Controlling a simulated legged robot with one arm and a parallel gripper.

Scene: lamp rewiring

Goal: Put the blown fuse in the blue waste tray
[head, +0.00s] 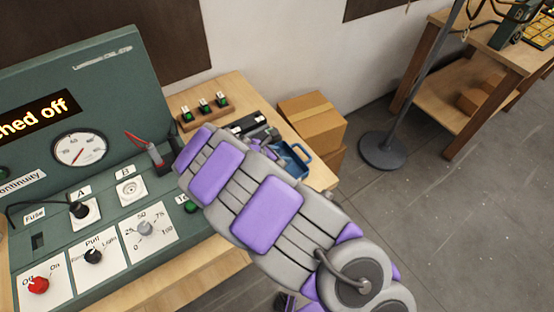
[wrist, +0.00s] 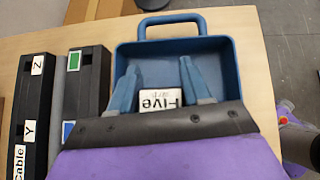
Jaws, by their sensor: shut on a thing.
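The blue waste tray (wrist: 228,62) stands on the wooden bench with its handle at the far side; it also shows in the head view (head: 303,153), partly hidden behind my arm. My gripper (wrist: 158,70) is over the tray, with its two blue fingers pointing into it. It is shut on the fuse (wrist: 160,99), a small white piece marked "Five", upside down in the wrist view. Whether the fuse touches the tray floor cannot be told. In the head view my arm hides the fuse.
Two black blocks (wrist: 87,95) (wrist: 32,110) stand left of the tray. A green test panel (head: 85,70) with dials and knobs fills the left of the head view. A wooden rack (head: 205,112) holds small green-marked parts. Cardboard boxes (head: 312,120) stand beyond the bench edge.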

